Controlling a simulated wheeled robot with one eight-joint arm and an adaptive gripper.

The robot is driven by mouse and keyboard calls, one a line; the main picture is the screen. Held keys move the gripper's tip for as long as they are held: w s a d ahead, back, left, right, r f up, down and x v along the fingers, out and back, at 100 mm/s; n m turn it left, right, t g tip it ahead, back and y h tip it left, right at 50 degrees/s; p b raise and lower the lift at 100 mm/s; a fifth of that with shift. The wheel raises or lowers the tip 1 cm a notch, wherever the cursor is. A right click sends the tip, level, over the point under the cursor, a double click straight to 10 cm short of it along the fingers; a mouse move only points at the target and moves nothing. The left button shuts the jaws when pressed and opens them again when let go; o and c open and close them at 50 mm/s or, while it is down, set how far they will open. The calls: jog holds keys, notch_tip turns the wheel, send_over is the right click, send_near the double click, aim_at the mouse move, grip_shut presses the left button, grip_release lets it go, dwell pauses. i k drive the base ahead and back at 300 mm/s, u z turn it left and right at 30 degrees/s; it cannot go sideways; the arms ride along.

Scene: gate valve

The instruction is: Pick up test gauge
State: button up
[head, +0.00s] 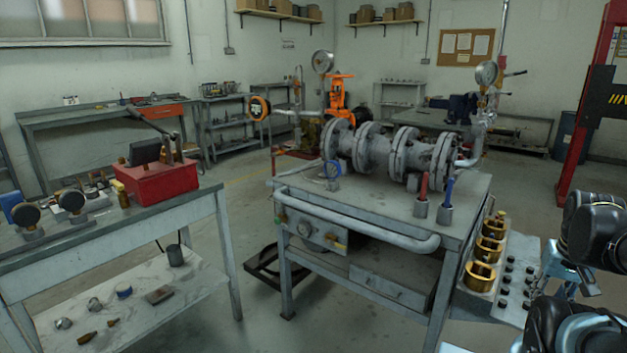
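Several round gauges show in the head view, and I cannot tell which is the test gauge. Two dark-rimmed gauges, a left one (27,214) and a right one (72,201), stand on blocks on the left bench (150,217). A pale-faced gauge (323,61) and another pale-faced gauge (487,73) sit high on the pipework. An orange-ringed gauge (259,108) is left of the orange valve part. Parts of my arm show at the lower right edge. I cannot make out my gripper or its fingers there.
A red toolbox (160,182) sits on the left bench. The flanged valve assembly (388,155) lies on the centre table (340,206), with red and blue handled tools at its front. Brass rings (481,276) sit on a rack at right. Floor shows between bench and table.

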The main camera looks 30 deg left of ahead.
aim_at(332, 169)
jog(key=u, duration=2.7)
jog(key=k, duration=0.85)
jog(key=z, duration=1)
jog(key=i, duration=1)
